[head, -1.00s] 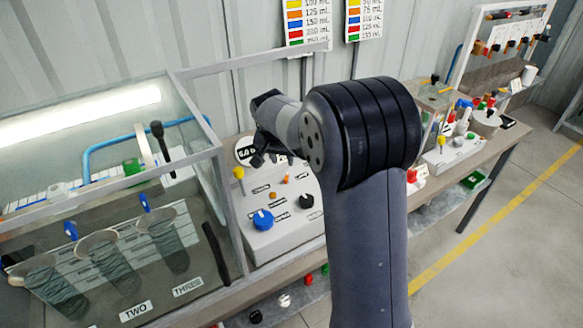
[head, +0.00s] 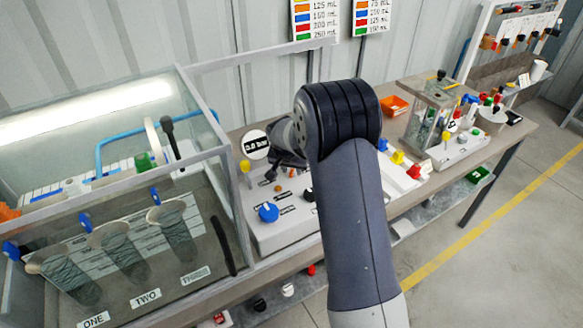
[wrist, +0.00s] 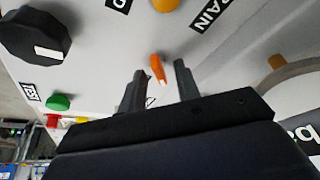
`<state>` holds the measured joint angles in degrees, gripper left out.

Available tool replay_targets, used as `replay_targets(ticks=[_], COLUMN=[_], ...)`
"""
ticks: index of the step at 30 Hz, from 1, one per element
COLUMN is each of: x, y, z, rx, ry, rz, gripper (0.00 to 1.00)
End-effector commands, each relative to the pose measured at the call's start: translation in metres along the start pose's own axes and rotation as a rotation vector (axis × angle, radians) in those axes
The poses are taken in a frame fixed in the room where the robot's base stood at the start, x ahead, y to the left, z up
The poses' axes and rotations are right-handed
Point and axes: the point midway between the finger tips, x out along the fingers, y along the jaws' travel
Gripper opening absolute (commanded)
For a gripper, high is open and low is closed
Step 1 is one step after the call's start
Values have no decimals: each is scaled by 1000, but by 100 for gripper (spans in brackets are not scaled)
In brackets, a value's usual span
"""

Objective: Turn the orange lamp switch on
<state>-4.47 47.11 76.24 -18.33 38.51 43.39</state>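The orange lamp switch (wrist: 158,66) is a small orange lever with a pale end on the light grey control panel. In the wrist view it shows in the gap between the fingertips. My gripper (wrist: 160,68) is open, with one dark finger on each side of the lever. I cannot tell whether either finger touches it. In the head view, my gripper (head: 273,173) is over the back part of the panel (head: 285,232), and my arm hides part of that area.
The panel also bears a blue knob (head: 268,212), a black knob (wrist: 36,36), an amber round part (head: 278,188), a yellow-topped lever (head: 245,166) and a round gauge (head: 256,144). A glass-walled tank (head: 130,180) stands left. A green button (wrist: 58,102) is near the gripper.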

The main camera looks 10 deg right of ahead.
Motion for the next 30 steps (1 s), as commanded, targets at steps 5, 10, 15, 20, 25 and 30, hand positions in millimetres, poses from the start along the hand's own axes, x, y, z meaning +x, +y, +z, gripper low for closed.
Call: replay_targets(ticks=[5, 10, 15, 20, 25, 30], x=[0, 0, 0, 0, 3, 6], y=[0, 0, 0, 0, -1, -1], z=[0, 0, 0, 0, 1, 2], rx=[0, 0, 0, 0, 23, 98], ry=[0, 0, 0, 0, 1, 3], rz=[0, 0, 0, 0, 8, 39], gripper=[24, 10, 0, 0, 0, 0])
